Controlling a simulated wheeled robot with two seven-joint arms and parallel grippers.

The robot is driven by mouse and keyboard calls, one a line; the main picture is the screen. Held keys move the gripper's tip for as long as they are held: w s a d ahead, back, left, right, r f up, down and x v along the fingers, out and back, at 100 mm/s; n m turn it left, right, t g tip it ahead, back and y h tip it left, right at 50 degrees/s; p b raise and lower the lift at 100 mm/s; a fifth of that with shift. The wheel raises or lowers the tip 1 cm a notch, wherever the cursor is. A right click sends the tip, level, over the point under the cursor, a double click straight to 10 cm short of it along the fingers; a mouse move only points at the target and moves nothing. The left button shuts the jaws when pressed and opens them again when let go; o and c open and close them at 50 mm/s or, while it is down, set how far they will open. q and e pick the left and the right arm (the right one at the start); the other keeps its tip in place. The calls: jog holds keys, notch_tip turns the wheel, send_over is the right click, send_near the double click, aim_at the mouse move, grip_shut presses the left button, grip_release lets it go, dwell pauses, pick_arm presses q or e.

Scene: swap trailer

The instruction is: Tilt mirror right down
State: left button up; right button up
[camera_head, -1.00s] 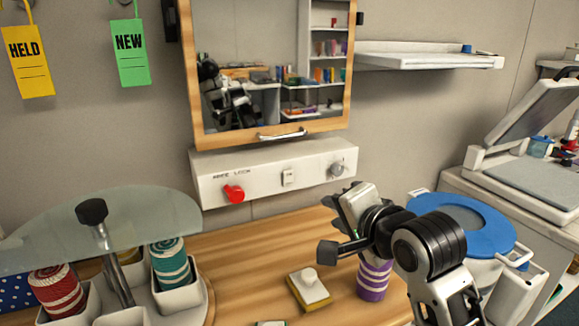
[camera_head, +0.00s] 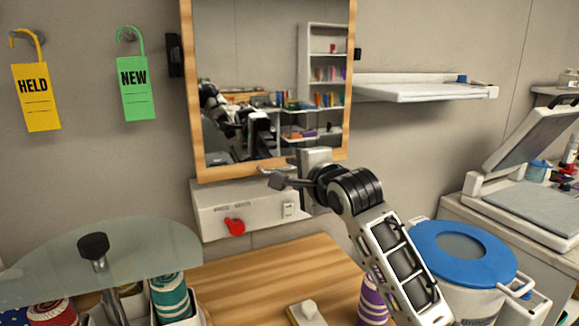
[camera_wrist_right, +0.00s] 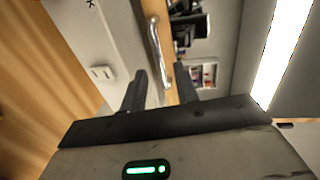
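The wood-framed mirror (camera_head: 275,70) hangs on the wall, with a metal bar handle on its lower edge. In the wrist view the handle (camera_wrist_right: 157,48) lies ahead of and between the finger lines of my right gripper (camera_wrist_right: 161,88). The fingers are apart and empty. In the head view my right gripper (camera_head: 277,176) is at the mirror's lower edge and hides part of the handle. I cannot tell whether a finger touches it. My left gripper is not in view.
A white wall box (camera_head: 210,208) with a red knob (camera_head: 235,227) sits just under the mirror. A glass-topped stand (camera_head: 120,255) with thread spools is at left. A blue-lidded bin (camera_head: 500,262) is at right. A wall shelf (camera_head: 425,93) juts out right of the mirror.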

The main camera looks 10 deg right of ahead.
aim_at(288, 169)
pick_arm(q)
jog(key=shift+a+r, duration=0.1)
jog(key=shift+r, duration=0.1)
pick_arm(e)
jog(key=shift+x, duration=1.65)
